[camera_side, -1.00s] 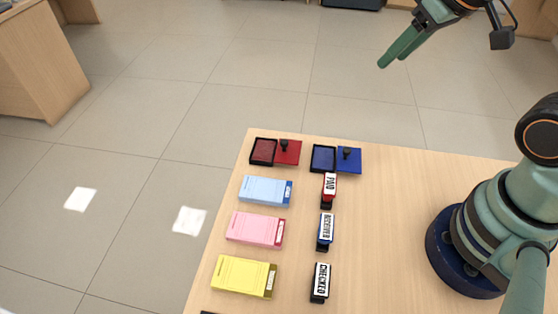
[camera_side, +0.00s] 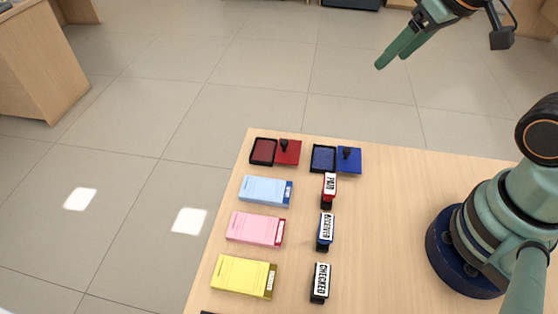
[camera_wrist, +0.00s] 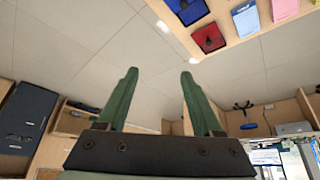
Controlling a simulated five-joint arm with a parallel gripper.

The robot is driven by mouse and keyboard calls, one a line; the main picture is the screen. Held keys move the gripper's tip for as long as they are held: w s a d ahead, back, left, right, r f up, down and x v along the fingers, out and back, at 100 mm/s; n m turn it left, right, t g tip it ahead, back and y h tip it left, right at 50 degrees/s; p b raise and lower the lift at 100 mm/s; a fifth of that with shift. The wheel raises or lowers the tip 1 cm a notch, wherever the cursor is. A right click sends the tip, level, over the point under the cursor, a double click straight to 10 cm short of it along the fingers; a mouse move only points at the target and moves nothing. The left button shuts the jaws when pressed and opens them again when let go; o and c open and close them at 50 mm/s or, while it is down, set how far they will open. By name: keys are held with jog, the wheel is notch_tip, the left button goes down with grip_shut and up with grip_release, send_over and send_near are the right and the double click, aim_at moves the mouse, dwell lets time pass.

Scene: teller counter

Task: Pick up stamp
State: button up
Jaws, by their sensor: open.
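Three stamps stand in a column on the wooden table (camera_side: 400,220) in the side view: a red PAID stamp (camera_side: 329,188), a blue RECEIVED stamp (camera_side: 326,231) and a black CHECKED stamp (camera_side: 320,282). My gripper (camera_side: 392,60) is open and empty, high up and well away from the stamps, at the top right of the side view. Its two green fingers are spread apart with nothing between them in the wrist view (camera_wrist: 158,80). No stamp can be made out clearly in the wrist view.
A red ink pad (camera_side: 263,151) and a blue ink pad (camera_side: 324,158) lie open at the table's far edge. Blue (camera_side: 265,190), pink (camera_side: 254,229) and yellow (camera_side: 241,276) boxes lie left of the stamps. The table between the stamps and my base is clear.

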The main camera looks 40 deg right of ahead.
jog(key=a+f+m+g+y, duration=0.1)
jog(key=a+f+m+g, duration=0.2)
jog(key=a, duration=0.5)
jog(key=m+g+h, duration=0.1)
jog(key=m+g, duration=0.2)
jog(key=m, duration=0.3)
send_near(326, 226)
jog(key=shift+s+f, duration=0.3)
jog(key=shift+s, duration=0.15)
notch_tip(326, 226, down, 7)
jog(key=shift+r, duration=0.2)
jog(key=shift+w+d+f, duration=0.1)
jog(key=shift+w+f, duration=0.05)
jog(key=shift+f, duration=1.2)
jog(key=shift+w+f, duration=0.15)
jog(key=shift+f, duration=1.2)
grip_shut()
